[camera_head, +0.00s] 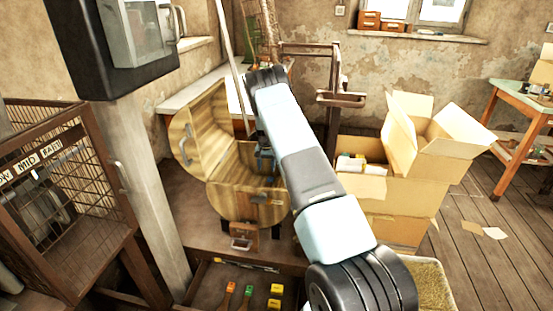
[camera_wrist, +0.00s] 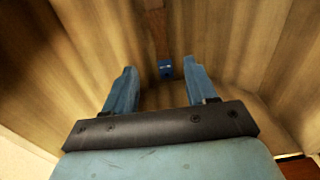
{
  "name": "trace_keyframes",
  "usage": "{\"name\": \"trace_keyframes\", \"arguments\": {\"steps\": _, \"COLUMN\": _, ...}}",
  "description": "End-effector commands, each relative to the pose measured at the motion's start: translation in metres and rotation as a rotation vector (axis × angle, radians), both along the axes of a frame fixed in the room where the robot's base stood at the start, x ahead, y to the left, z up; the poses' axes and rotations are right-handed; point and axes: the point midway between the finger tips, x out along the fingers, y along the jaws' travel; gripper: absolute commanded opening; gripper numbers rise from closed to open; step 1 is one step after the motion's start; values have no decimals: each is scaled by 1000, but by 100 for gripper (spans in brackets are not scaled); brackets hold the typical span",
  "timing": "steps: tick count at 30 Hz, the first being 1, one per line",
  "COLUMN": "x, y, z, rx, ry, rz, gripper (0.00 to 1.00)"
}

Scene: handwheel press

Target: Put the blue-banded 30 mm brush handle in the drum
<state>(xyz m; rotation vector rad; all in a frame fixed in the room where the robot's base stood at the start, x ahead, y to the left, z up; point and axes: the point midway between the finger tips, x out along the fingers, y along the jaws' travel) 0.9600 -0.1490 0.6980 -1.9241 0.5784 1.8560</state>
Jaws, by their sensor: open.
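The drum (camera_head: 245,203) is a striped wooden barrel, open toward me, with its lid swung up at the left. My gripper (camera_wrist: 160,67) is inside the drum opening, fingers apart and nothing clamped between them. A small blue piece with a pale mark (camera_wrist: 165,69) shows just beyond and between the fingertips, against the drum's wooden inside. It looks like the blue-banded brush handle, seen end-on or from above; its length is not clear. In the head view my arm and gripper (camera_head: 265,158) partly cover the drum's right side, and the blue piece cannot be made out there.
A tray (camera_head: 205,290) below the drum holds several orange, green and yellow-marked pieces. A wire cage (camera_head: 60,190) stands at the left beside a pale post (camera_head: 150,190). Open cardboard boxes (camera_head: 405,190) are close to my arm's right. The wooden floor at the far right is mostly clear.

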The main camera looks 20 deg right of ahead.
Motion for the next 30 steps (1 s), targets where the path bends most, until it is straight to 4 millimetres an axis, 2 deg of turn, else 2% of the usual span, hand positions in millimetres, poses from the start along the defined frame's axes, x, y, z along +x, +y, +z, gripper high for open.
{"name": "trace_keyframes", "arguments": {"steps": 6, "x": -6, "y": 9, "z": 69, "rx": 9, "ry": -35, "rz": 22, "gripper": 57}}
{"name": "trace_keyframes", "arguments": {"steps": 14, "x": -27, "y": 23, "z": 153, "rx": 22, "ry": -74, "rz": 55, "gripper": 57}}
{"name": "trace_keyframes", "arguments": {"steps": 23, "x": -67, "y": 42, "z": 248, "rx": 33, "ry": -123, "rz": 105, "gripper": 57}}
{"name": "trace_keyframes", "arguments": {"steps": 30, "x": -109, "y": 59, "z": 316, "rx": 38, "ry": -164, "rz": 153, "gripper": 57}}
